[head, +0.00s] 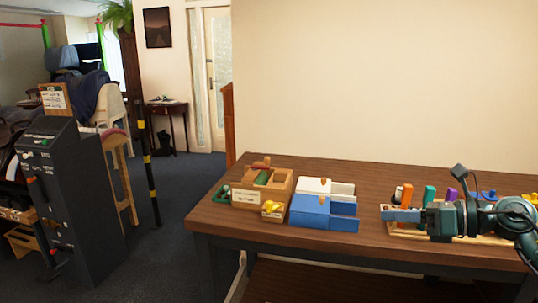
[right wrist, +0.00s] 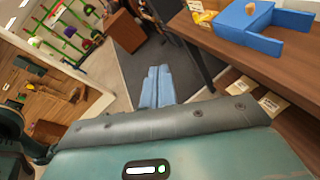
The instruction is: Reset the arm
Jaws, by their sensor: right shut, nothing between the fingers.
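My right arm comes in from the right in the head view, over the right part of the table (head: 340,179). Its gripper (head: 388,214) points left, with its blue fingers together and empty. In the right wrist view the two fingers (right wrist: 157,75) lie side by side with nothing between them, and the floor shows beyond them. The gripper is in front of a wooden rack with coloured pegs, partly hidden by my arm. My left gripper is not in view.
A blue and white box (head: 324,222) stands left of the right gripper, apart from it. A wooden box (head: 240,200) with a green piece stands further left. An orange peg (head: 406,195) and a teal peg (head: 429,194) stand behind my arm. A dark grey panel (head: 75,190) stands at far left.

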